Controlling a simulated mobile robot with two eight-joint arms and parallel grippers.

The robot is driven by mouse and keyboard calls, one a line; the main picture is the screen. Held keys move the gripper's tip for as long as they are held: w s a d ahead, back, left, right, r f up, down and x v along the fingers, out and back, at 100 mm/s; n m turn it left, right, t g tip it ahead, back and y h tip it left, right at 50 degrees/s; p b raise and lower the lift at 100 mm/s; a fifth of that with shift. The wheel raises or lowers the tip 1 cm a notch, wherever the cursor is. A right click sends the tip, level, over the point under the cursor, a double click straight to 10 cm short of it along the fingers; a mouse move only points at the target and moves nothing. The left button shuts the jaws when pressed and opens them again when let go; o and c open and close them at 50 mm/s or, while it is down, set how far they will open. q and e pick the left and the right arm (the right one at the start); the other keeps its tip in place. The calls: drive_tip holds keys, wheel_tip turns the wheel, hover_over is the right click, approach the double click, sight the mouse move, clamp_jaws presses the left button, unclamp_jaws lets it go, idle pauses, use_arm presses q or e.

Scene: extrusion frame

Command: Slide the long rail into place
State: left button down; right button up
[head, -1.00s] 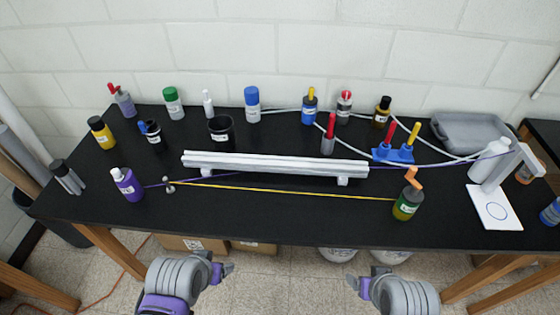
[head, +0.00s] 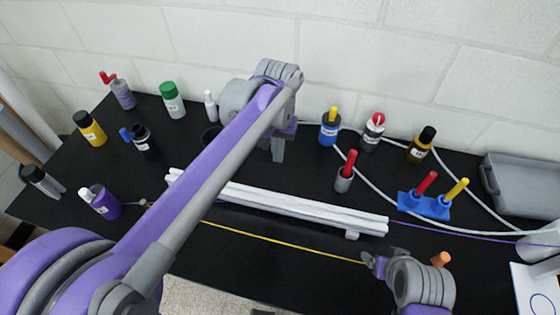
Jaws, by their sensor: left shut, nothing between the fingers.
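The long rail (head: 305,208) is a pale, ridged bar lying across the black table on small white blocks. One block (head: 352,235) shows under its right end. My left arm crosses in front and hides part of the rail's left half. My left gripper (head: 278,152) is shut and empty, beyond the rail on its wall side, pointing down. Whether its tips touch the table is unclear. My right gripper (head: 375,264) is low at the front, to the near side of the rail's right end and apart from it. Its jaw opening is not clear.
A yellow cord (head: 285,242) runs along the front of the rail. A grey cup with a red handle (head: 344,178) stands close behind it. A blue holder (head: 424,205) and grey tray (head: 520,183) are at right. Several bottles line the back, including a blue one (head: 329,130).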

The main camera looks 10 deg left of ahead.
sight(271, 204)
use_arm(q)
drive_tip(key=f, duration=0.8)
drive_tip(key=shift+s+f, duration=0.2)
drive_tip(key=shift+f, duration=0.1)
use_arm(e)
drive_tip(key=shift+s+f, duration=0.25)
drive_tip(key=shift+f, duration=0.1)
use_arm(q)
drive_tip(key=s, duration=0.3)
drive_tip(key=shift+s+a+f, duration=0.1)
drive_tip(key=shift+f, duration=0.05)
use_arm(e)
drive_tip(key=shift+r, duration=0.35)
use_arm(q)
drive_tip(key=shift+s, duration=0.4)
use_arm(e)
drive_tip(key=shift+w, duration=0.1)
use_arm(q)
drive_tip(key=shift+s+f, duration=0.1)
drive_tip(key=shift+s, duration=0.05)
